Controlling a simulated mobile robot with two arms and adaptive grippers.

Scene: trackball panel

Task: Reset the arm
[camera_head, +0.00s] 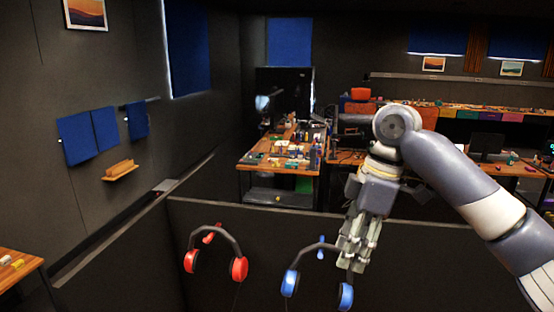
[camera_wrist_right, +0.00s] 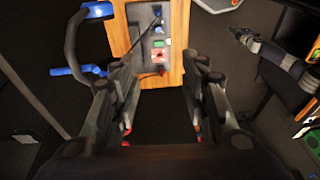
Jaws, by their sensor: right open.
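My right arm comes in from the right in the head view. Its gripper (camera_head: 357,245) points downward in front of the dark partition and overlaps the blue headphones in the picture. In the right wrist view the same gripper (camera_wrist_right: 160,85) has its two fingers wide apart with nothing between them. Beyond the fingers is a wooden panel (camera_wrist_right: 178,70) with small controls, partly hidden by the left finger. A dark jointed arm (camera_wrist_right: 275,57) shows at the right of the wrist view, probably my left one; its finger state is unclear. The left gripper is not in the head view.
Red headphones (camera_head: 238,268) and blue headphones (camera_head: 289,284) hang on the low dark partition (camera_head: 385,223). The blue pair is also at the wrist view's left (camera_wrist_right: 98,10). A cluttered workbench (camera_head: 250,160) stands behind the partition. A wooden table corner (camera_head: 25,280) is at lower left.

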